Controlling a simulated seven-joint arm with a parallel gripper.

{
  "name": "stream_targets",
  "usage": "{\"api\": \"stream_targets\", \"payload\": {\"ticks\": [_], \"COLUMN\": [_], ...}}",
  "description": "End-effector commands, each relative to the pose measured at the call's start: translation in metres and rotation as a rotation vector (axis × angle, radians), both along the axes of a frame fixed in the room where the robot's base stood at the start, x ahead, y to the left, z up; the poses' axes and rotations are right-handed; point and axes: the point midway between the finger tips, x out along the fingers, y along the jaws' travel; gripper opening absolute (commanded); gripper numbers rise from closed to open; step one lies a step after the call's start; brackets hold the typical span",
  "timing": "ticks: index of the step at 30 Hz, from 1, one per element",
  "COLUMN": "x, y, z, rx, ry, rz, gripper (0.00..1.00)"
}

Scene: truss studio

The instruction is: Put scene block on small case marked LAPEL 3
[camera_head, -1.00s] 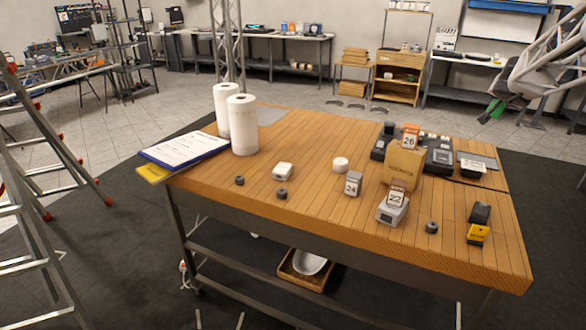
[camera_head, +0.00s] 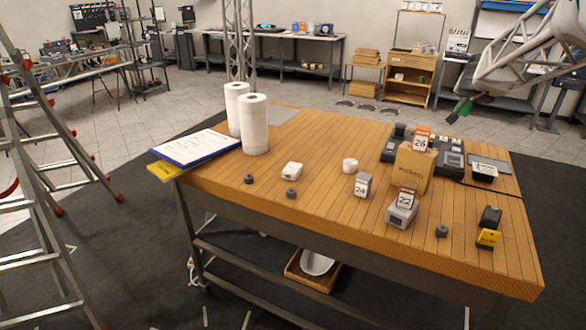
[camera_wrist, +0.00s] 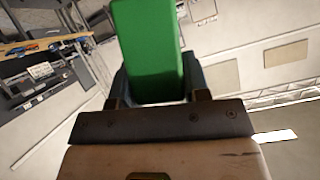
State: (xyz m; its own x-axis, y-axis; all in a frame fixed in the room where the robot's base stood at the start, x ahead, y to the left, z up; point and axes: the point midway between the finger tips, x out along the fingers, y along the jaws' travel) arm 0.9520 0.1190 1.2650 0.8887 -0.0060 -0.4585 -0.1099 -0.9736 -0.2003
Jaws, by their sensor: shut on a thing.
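My gripper (camera_head: 460,109) is at the upper right in the head view, raised and well clear of the worktable. It is shut on a green block (camera_wrist: 148,45), which fills the upper middle of the wrist view between two dark fingers. I cannot tell whether this is the scene block. Small cases stand on the table: a grey one with a card 22 (camera_head: 402,212), a grey one with a card 24 (camera_head: 362,185) and a white one (camera_head: 292,170). A black case (camera_head: 484,171) with a pale label is at the right. No LAPEL 3 marking is readable.
A brown carton (camera_head: 413,168) with a card 26 stands before dark equipment on the wooden table (camera_head: 320,215). A black-and-yellow item (camera_head: 488,237) is near the right edge.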

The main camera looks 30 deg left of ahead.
Motion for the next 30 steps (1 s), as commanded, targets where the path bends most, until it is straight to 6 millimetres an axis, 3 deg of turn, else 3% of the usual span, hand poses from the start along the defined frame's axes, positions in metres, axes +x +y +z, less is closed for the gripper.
{"api": "stream_targets", "payload": {"ticks": [1, 12, 30], "x": [-0.006, -0.048, -0.139], "y": [0.017, 0.12, 0.267], "z": [0.001, 0.001, 0.001], "rx": [-0.005, -0.048, -0.117], "ry": [0.001, 0.003, -0.005], "rz": [0.018, 0.125, 0.299], "gripper": [0.17, 0.17, 0.17]}}
